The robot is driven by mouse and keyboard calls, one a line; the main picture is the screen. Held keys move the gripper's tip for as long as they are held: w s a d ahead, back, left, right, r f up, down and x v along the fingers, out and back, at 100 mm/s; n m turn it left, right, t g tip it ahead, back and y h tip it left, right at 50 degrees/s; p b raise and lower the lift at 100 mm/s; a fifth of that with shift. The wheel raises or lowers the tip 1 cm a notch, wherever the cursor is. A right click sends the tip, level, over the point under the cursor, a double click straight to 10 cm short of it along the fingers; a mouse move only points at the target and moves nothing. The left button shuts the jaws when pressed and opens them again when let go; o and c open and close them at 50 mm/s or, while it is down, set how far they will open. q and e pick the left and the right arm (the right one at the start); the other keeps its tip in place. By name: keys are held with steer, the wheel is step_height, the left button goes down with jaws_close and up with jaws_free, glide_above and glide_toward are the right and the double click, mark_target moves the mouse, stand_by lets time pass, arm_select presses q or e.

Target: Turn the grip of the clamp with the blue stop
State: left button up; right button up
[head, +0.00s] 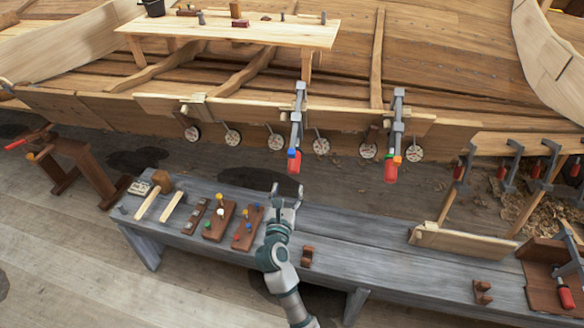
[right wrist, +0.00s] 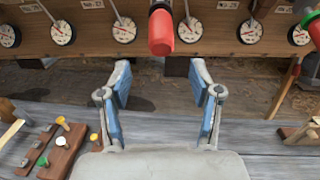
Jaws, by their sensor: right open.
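The clamp with the blue stop (head: 291,153) hangs on the hull's plank edge in the middle of the head view. Its red grip (head: 294,167) points down; in the right wrist view the red grip (right wrist: 161,36) hangs upper centre, above and beyond the fingertips. My left gripper is out of view.
A grey bench (head: 340,240) holds a mallet (head: 161,182), brown blocks with coloured pegs (head: 219,220) and small brown stands (head: 307,257). Round dials (head: 321,146) line the hull plank beside the clamps. More clamps (head: 510,165) hang at the right.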

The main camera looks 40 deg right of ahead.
mark_target(292, 173)
steer(key=b+x, duration=0.1)
steer(key=x, duration=0.8)
steer(key=shift+w+d+f, duration=0.2)
steer(key=shift+d, duration=0.1)
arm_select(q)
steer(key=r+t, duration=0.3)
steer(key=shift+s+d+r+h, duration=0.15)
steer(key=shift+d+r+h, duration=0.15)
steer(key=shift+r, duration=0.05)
arm_select(e)
steer(key=shift+w+d+r, duration=0.1)
steer(key=shift+w+d, duration=0.05)
steer(key=shift+d, duration=0.05)
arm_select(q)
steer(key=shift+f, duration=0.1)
arm_select(e)
steer(key=c, duration=1.1)
